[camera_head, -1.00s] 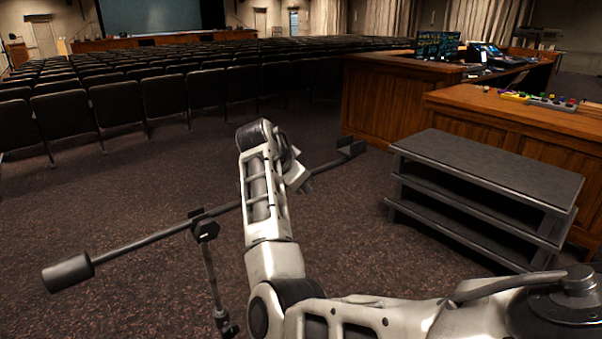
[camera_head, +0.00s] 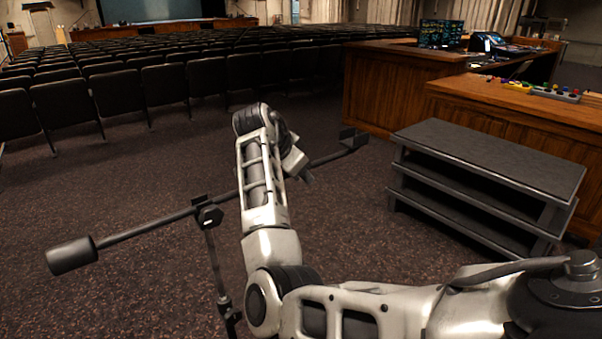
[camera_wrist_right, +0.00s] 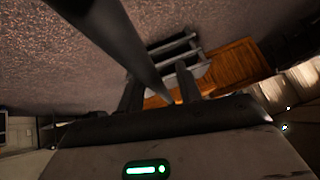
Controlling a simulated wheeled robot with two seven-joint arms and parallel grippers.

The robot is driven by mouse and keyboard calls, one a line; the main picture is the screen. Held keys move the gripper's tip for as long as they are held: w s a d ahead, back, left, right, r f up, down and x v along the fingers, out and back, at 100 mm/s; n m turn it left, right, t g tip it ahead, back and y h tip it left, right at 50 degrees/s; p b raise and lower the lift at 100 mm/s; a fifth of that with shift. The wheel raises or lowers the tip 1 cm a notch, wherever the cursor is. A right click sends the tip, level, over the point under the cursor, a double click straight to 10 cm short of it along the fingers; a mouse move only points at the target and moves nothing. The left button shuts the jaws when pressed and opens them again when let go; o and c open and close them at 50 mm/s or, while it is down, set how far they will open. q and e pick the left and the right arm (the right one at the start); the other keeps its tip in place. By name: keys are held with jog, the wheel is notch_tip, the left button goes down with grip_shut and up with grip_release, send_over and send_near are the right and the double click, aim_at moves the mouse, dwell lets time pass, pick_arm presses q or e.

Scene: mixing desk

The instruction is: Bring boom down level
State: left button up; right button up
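The dark boom (camera_head: 150,228) slants across the head view on a stand (camera_head: 218,265). Its left end, with a cylindrical counterweight (camera_head: 72,256), is low. Its right end, with a dark block (camera_head: 353,139), is higher, so the boom is tilted. My right gripper (camera_head: 305,177) is at the boom's right half, partly hidden behind my own arm. In the wrist view, the boom (camera_wrist_right: 115,40) runs from the top left down toward the space between the fingers of my right gripper (camera_wrist_right: 160,92). The fingers are apart, with gaps beside the boom. My left gripper is not in view.
A grey shelf unit (camera_head: 490,160) stands to the right, in front of a wooden desk (camera_head: 400,90) with screens and controls. Rows of dark seats (camera_head: 165,85) fill the back. Carpet (camera_head: 110,185) around the stand is clear.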

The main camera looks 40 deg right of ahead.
jog(key=v, duration=1.4)
jog(key=shift+a+r+b, duration=0.2)
jog(key=shift+a+b, duration=0.1)
jog(key=shift+b, duration=0.15)
